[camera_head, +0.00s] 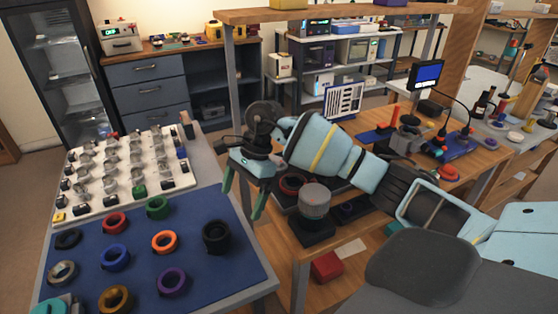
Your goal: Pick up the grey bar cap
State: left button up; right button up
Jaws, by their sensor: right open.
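My right gripper (243,204) points down with its green fingers spread and nothing between them. It is over the right edge of the blue mat (205,275), up and right of the thick black ring (216,237). A grey metallic ring-shaped piece (62,272) lies at the mat's left side, well apart from the gripper. It is the only grey piece among the coloured ones; I cannot tell whether it has a bar. A grey cylinder (315,199) stands on a black block on the wooden bench. My left gripper is not in view.
Red, green, blue, orange, purple and gold rings lie spaced out on the mat. Behind it is a white tray (72,212) with several small metal parts. The wooden bench (300,250) right of the mat holds equipment and a post.

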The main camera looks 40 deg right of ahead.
aim_at(281, 166)
jog(key=i+l, duration=0.15)
jog(key=l, duration=0.2)
jog(key=i+l, duration=0.15)
jog(key=l, duration=0.25)
jog(key=i+l, duration=0.1)
jog(key=l, duration=0.25)
